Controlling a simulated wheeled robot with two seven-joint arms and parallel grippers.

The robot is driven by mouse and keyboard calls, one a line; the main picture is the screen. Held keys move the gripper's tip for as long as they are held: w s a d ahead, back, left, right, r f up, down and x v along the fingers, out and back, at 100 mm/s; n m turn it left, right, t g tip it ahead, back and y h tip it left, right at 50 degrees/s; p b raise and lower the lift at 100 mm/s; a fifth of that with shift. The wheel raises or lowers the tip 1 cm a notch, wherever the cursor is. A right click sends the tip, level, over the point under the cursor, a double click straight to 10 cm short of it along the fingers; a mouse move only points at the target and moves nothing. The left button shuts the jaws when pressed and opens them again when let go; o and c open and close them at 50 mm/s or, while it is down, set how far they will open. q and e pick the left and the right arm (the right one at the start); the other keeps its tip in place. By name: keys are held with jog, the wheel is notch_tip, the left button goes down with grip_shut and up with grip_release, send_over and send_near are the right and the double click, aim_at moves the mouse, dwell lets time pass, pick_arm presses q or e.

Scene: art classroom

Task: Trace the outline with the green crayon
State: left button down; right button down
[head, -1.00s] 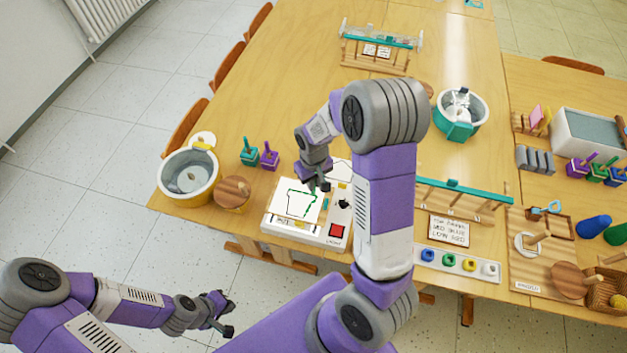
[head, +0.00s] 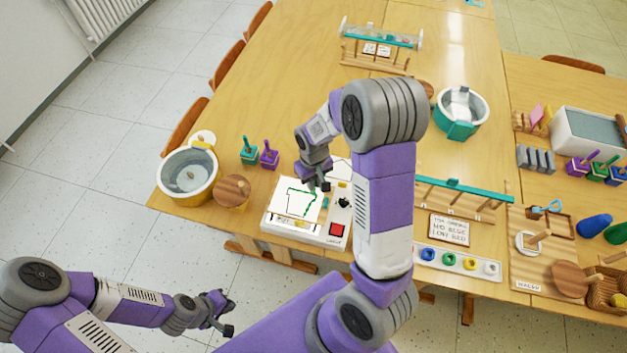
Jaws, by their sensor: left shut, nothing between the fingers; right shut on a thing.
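The white drawing board (head: 274,225) lies on the near-left part of the table. Its sheet (head: 278,204) carries a dark outline with a green line (head: 300,190) along part of its upper side. My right gripper (head: 320,189) is over the upper right of the sheet, pointing down and shut. The green crayon between its fingers is too small and too covered by the fingers to make out clearly. My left gripper (head: 224,318) is shut and empty, low over the floor in front of the table.
A red button (head: 337,229) and a black knob (head: 344,203) sit right of the sheet. A rack with a teal bar (head: 470,190) stands to the right.

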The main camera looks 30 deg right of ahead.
jog(key=shift+r+p, duration=1.65)
jog(key=shift+r, duration=0.45)
jog(key=shift+f, duration=0.1)
jog(key=s+a+r+p, duration=0.4)
jog(key=a+p, duration=0.2)
jog(key=p, duration=0.1)
jog(key=shift+s+a+f+b, duration=0.15)
jog(key=shift+f+b, duration=0.9)
jog(key=shift+f, duration=0.25)
jog(key=shift+s+a+f+b, duration=0.1)
jog(key=shift+f+b, duration=0.95)
jog(key=shift+f, duration=0.2)
jog(key=shift+f+b, duration=1.5)
jog(key=shift+a, duration=0.3)
jog(key=shift+w+a+b, duration=0.3)
jog(key=shift+w+a, duration=0.3)
jog(key=shift+w, duration=0.1)
